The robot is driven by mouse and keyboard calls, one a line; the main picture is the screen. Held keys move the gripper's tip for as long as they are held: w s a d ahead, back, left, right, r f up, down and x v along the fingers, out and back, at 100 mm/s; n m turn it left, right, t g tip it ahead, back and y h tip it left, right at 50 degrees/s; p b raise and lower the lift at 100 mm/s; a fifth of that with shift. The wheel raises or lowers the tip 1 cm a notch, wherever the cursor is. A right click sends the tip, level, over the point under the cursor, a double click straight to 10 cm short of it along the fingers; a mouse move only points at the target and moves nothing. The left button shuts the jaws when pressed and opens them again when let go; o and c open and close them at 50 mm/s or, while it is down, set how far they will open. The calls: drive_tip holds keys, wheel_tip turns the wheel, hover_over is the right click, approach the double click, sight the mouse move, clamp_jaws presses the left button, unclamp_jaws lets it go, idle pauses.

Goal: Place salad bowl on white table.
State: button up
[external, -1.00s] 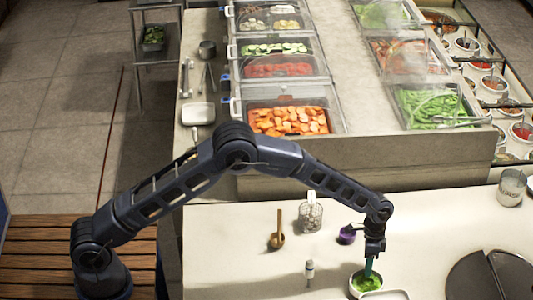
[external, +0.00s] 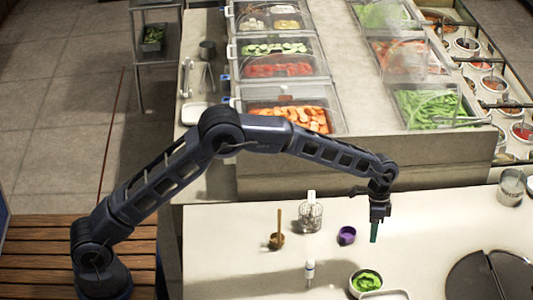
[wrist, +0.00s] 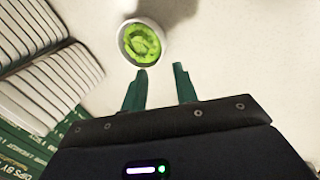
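The salad bowl (external: 366,282), a small white bowl of green leaves, stands on the white table (external: 235,240) near its front edge. In the wrist view the bowl (wrist: 141,43) shows upright, just beyond the fingertips. My gripper (external: 374,238) is above the table, behind and above the bowl, and apart from it. In the wrist view the two green fingers of my gripper (wrist: 163,78) are spread with nothing between them.
A purple cup (external: 347,235), a wire basket (external: 311,217), a wooden-handled tool (external: 277,240) and a small white bottle (external: 310,272) stand left of my gripper. A dark round board (external: 490,277) lies at right. A striped item (wrist: 45,75) is beside the bowl.

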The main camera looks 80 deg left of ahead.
drive_tip(key=s+d+r+n+t+y, duration=0.1)
drive_tip(key=s+d+r, duration=0.1)
drive_tip(key=s+r, duration=1.15)
drive_tip(key=s+d+r+t+y, duration=0.1)
drive_tip(key=s+d+r, duration=0.1)
drive_tip(key=s+r, duration=1.15)
drive_tip(key=s+f+t, duration=0.1)
drive_tip(key=s+f, duration=0.1)
drive_tip(key=s, duration=1.5)
drive_tip(key=s+f+n+t+y, duration=0.1)
drive_tip(key=s+f+t, duration=0.1)
drive_tip(key=s, duration=1.6)
drive_tip(key=shift+s+f+n, duration=0.15)
drive_tip(key=shift+f+n, duration=0.15)
drive_tip(key=shift+f, duration=0.2)
